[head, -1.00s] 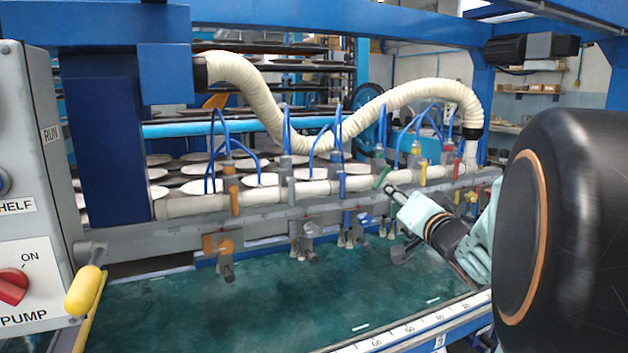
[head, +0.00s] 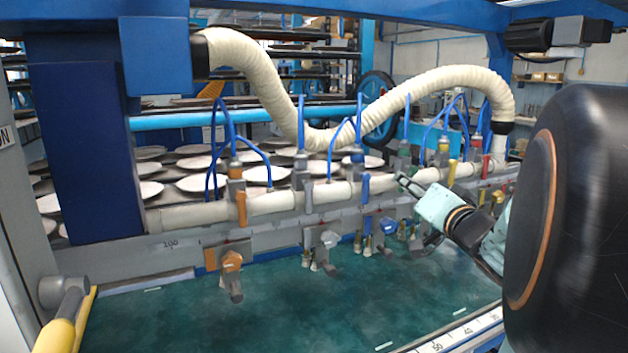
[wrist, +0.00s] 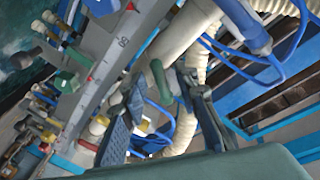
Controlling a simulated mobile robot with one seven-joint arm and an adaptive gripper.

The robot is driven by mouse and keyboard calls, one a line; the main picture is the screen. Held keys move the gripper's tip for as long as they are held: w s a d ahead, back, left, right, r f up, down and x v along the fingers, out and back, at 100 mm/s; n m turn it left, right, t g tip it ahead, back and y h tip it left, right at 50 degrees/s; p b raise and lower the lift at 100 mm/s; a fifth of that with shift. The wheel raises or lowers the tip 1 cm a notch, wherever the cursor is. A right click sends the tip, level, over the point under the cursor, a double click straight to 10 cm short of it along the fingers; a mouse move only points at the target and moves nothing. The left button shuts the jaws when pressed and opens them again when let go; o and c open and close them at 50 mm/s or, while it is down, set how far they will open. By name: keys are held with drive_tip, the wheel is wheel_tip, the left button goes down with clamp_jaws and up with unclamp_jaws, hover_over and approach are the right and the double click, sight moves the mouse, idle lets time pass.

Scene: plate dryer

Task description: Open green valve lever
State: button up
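The green valve (head: 404,149) stands on the white pipe in the head view, between the blue and yellow valves. My gripper (head: 403,182) reaches in from the right, with its fingertips in front of and just below this valve, hiding part of it. In the wrist view a short green lever (wrist: 159,78) lies just beyond the gap between the fingers of my gripper (wrist: 160,110). The two fingers are spread apart with nothing held between them. I cannot tell whether a finger touches the lever.
Orange (head: 241,207), blue (head: 365,188) and yellow (head: 452,172) levers line the same pipe. Thin blue hoses and a ribbed cream hose (head: 265,80) arch above. A grey rail with small clamps runs below. The green bed (head: 300,300) in front is clear.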

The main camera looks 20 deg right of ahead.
idle(0.3)
clamp_jaws()
drive_tip(key=shift+f+b, duration=0.1)
drive_tip(key=shift+b, duration=0.3)
drive_tip(key=shift+w+d+f+n+t+y+b, duration=0.15)
drive_tip(key=shift+d+n+t+b, duration=0.15)
drive_tip(key=shift+n+b, duration=1)
drive_tip(key=shift+s+d+f+n+t+y+b, duration=0.1)
drive_tip(key=shift+d+n+t+b, duration=0.25)
drive_tip(key=shift+n+b, duration=0.95)
drive_tip(key=shift+w+d+f+n+t+y+b, duration=0.15)
drive_tip(key=shift+d+n+b, duration=0.3)
drive_tip(key=shift+n+b, duration=0.85)
drive_tip(key=shift+r, duration=0.1)
